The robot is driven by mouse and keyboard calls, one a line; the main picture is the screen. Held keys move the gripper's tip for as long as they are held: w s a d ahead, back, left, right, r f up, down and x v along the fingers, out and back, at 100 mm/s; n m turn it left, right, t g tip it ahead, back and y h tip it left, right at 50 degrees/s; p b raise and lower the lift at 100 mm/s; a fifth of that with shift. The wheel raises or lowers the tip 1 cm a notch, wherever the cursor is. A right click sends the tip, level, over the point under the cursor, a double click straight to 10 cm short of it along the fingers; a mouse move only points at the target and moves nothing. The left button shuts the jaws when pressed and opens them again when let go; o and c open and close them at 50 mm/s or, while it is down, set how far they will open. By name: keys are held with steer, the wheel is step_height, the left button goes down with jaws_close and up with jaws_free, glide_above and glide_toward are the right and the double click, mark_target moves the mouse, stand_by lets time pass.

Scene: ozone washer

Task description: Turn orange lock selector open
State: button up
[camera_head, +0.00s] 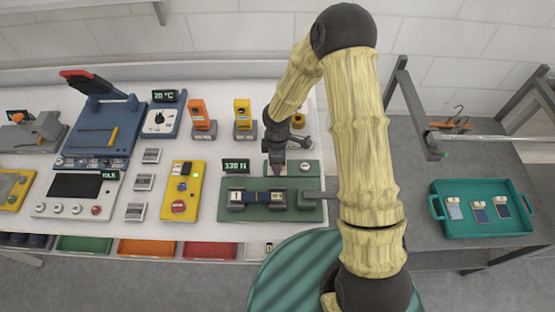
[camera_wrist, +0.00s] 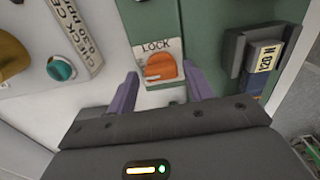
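The orange lock selector (camera_wrist: 160,67) is a round orange knob on a pale plate marked LOCK (camera_wrist: 157,47), seen in the wrist view. The plate is on a green panel (camera_wrist: 197,20). My gripper (camera_wrist: 160,75) is open, with its two purple fingers on either side of the knob. The fingertips look close to the knob; contact cannot be made out. In the head view my gripper (camera_head: 279,170) is over the back of the green machine (camera_head: 262,213), and the selector is hidden there.
A teal knob (camera_wrist: 60,68) and a label strip lie left in the wrist view. A yellow control box (camera_head: 182,190) stands left of the machine. A teal tray (camera_head: 485,229) is far right.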

steer(key=shift+o, duration=0.2)
step_height(320, 180, up, 17)
steer(key=b, duration=0.1)
steer(key=shift+r, duration=0.2)
stand_by(0.4)
steer(key=shift+s, duration=0.1)
steer(key=s+d+r+m+t, duration=0.2)
steer(key=s+d+r+m, duration=0.1)
steer(key=s+d+m, duration=0.9)
steer(key=d+m, duration=0.2)
steer(key=m, duration=0.3)
steer(key=shift+s+m+t, duration=0.25)
steer(key=shift+m+t, duration=0.05)
steer(key=shift+m, duration=0.1)
